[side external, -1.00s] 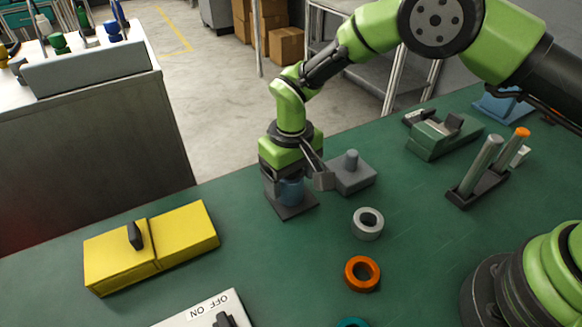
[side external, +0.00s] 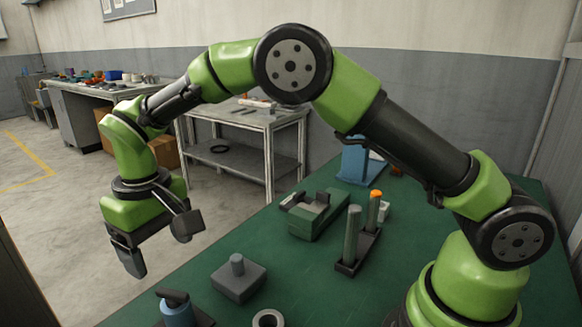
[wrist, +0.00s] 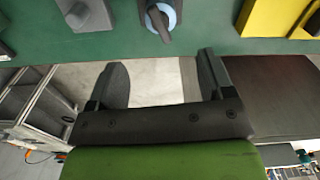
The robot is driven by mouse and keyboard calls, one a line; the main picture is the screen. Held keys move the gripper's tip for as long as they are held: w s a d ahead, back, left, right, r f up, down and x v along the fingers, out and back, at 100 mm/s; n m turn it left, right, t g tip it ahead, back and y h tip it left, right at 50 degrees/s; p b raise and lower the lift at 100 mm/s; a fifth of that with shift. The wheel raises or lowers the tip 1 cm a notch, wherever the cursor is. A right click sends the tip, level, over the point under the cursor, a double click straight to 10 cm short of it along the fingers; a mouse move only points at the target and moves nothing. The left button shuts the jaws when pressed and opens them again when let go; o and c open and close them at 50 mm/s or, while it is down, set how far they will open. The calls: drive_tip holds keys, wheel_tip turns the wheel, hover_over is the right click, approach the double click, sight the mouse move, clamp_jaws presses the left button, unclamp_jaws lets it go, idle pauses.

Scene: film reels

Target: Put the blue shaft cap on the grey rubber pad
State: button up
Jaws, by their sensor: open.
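The blue shaft cap (side external: 179,314) stands at the bottom edge of the side view, a blue cylinder with a dark knob on top. It is on the dark grey rubber pad (side external: 206,321), which is mostly cut off by the frame. In the wrist view the cap (wrist: 173,15) is a blue ring partly covered by its dark knob, at the top edge. My gripper (side external: 128,262) is raised and apart from the cap, out past the table's edge. Its two fingers are spread and empty in the wrist view (wrist: 160,68).
A grey block with a peg (side external: 238,285) sits close to the cap, with a grey ring (side external: 268,318) nearby. A green tape dispenser-like tool (side external: 318,215) and a dark holder with two rods (side external: 358,250) stand farther back. A yellow box (wrist: 275,18) shows in the wrist view.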

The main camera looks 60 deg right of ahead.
drive_tip(key=s+d+r+m+t+y, duration=0.1)
drive_tip(key=s+d+r+t, duration=0.3)
drive_tip(key=r, duration=0.6)
drive_tip(key=s+d+r+m+y, duration=0.1)
drive_tip(key=s+d+r+m, duration=0.2)
drive_tip(key=s+d+r, duration=0.6)
drive_tip(key=s+d+f+m+t, duration=0.1)
drive_tip(key=s+f+t, duration=0.2)
drive_tip(key=s, duration=0.6)
drive_tip(key=shift+s+d+f, duration=0.15)
drive_tip(key=shift+s+f, duration=0.15)
drive_tip(key=shift+f, duration=0.1)
